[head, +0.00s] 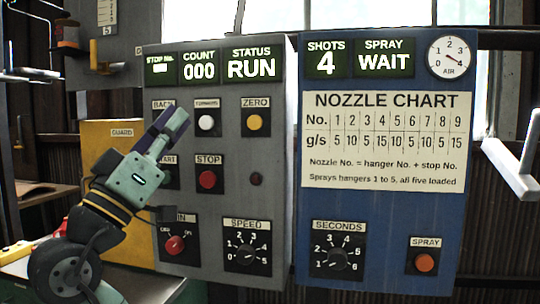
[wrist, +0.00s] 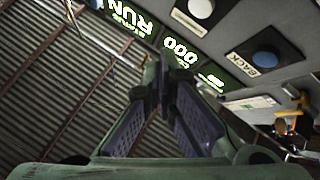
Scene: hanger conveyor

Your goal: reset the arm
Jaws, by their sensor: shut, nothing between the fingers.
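My gripper (head: 176,120) is raised in front of the left part of the grey control panel (head: 270,100) in the head view. Its purple fingers are shut and empty, pointing up and to the right. There the blue BACK button (wrist: 268,56) and white button (wrist: 200,8) sit to the right, apart from the fingers in the picture.
The displays read COUNT 000 and STATUS RUN. The blue panel (head: 480,215) to the right reads SHOTS 4 and SPRAY WAIT, with a nozzle chart (head: 383,142). A red STOP button (head: 208,179), SPEED dial (head: 247,256) and yellow guard (head: 118,150) stand near my arm.

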